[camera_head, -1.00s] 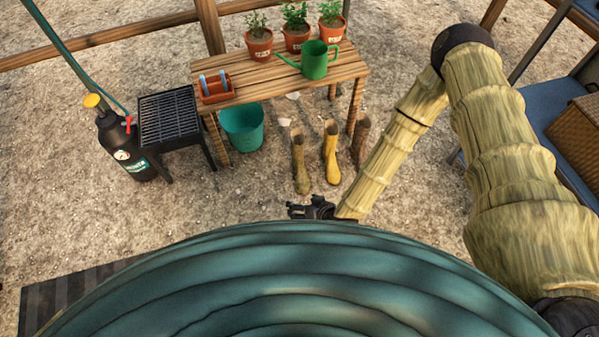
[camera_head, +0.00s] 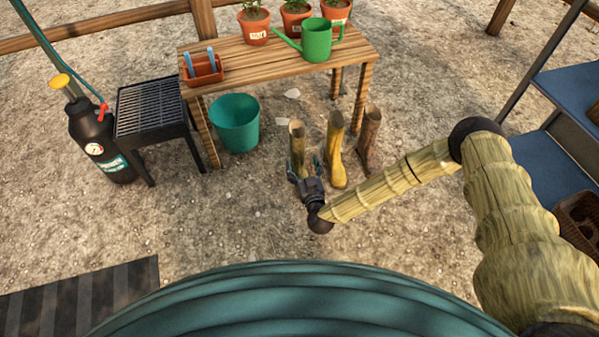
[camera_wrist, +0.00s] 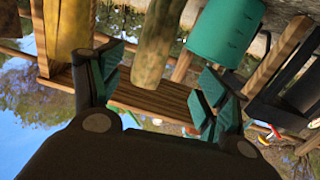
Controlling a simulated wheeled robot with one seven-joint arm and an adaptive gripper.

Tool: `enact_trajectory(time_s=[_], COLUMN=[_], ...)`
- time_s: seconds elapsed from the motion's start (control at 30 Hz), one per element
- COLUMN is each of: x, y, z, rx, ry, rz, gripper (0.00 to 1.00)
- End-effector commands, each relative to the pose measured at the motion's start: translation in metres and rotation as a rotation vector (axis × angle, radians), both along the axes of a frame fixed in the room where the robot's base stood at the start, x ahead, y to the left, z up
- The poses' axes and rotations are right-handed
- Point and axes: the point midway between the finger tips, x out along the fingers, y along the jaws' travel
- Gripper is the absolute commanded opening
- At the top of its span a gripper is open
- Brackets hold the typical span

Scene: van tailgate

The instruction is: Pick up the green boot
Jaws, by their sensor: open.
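The green boot (camera_head: 297,142), olive and muddy, stands upright on the gravel, leftmost of three boots in the head view. My gripper (camera_head: 304,171) is open in front of it, low near its foot, and hides part of its lower end. In the wrist view, which is upside down, the green boot (camera_wrist: 155,40) shows between the two spread fingers of my gripper (camera_wrist: 161,72). I cannot tell whether the fingertips reach around it. Neither finger visibly touches it.
A yellow boot (camera_head: 336,150) stands close to the right, with a brown boot (camera_head: 369,142) beyond it. A teal bucket (camera_head: 236,124) is to the left. A wooden bench (camera_head: 270,63) with pots and a watering can stands behind. Gravel in front is clear.

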Motion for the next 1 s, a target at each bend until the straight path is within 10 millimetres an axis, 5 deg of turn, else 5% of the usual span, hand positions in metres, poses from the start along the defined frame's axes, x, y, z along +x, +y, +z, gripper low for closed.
enact_trajectory(time_s=[1.0], x=[0.087], y=[0.01], z=[-0.014], rx=[-0.011], ry=[-0.043], rz=[-0.031], gripper=[0.76])
